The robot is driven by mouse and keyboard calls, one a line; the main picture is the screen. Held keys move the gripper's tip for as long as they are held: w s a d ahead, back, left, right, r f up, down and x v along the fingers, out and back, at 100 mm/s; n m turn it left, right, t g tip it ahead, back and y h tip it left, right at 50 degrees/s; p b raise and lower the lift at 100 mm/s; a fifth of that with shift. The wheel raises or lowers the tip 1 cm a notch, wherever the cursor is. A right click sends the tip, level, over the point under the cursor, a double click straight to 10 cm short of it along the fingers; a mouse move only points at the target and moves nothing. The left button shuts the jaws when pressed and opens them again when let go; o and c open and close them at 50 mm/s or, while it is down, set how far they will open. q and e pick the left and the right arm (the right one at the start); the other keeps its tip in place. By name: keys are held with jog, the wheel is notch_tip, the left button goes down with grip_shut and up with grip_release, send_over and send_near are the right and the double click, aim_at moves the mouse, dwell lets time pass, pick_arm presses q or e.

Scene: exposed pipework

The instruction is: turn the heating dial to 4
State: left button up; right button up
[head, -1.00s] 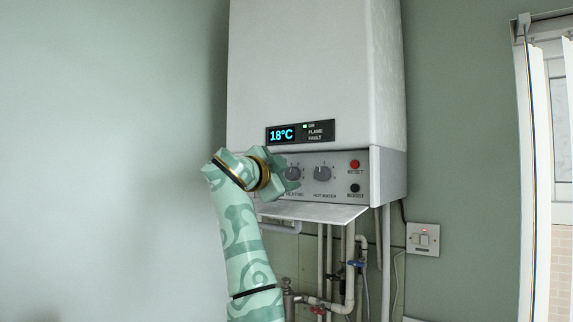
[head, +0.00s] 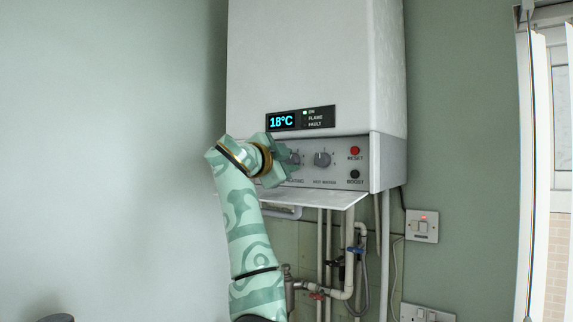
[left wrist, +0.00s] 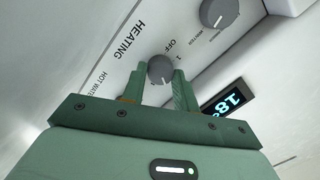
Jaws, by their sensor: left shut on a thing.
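The grey heating dial (head: 294,158) is on the boiler's lower panel, partly hidden by my left gripper in the head view. In the left wrist view the dial (left wrist: 160,70) sits between my two green fingers, next to the printed words HEATING and OFF and the number 1. My left gripper (left wrist: 159,78) is shut on the dial, one finger on each side; it also shows in the head view (head: 284,164). I cannot tell which number the dial's pointer is at. My right gripper is not in view.
The hot water dial (head: 322,159), red reset button (head: 354,151) and dark boost button (head: 354,174) lie right of the heating dial. The display (head: 282,122) reads 18°C. An open flap (head: 325,199) juts out below the panel, with pipes (head: 345,265) underneath.

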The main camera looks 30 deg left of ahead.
pick_arm(q)
jog(key=m+b, duration=0.3)
jog(key=shift+f, duration=0.3)
jog(key=m+b, duration=0.2)
jog(key=m, duration=0.1)
jog(key=shift+t, duration=0.3)
jog(key=shift+m+b, duration=0.5)
jog(key=shift+m, duration=0.5)
jog(key=shift+h, duration=0.4)
jog(key=o, duration=1)
jog(key=shift+c, duration=0.2)
jog(key=shift+r, duration=0.1)
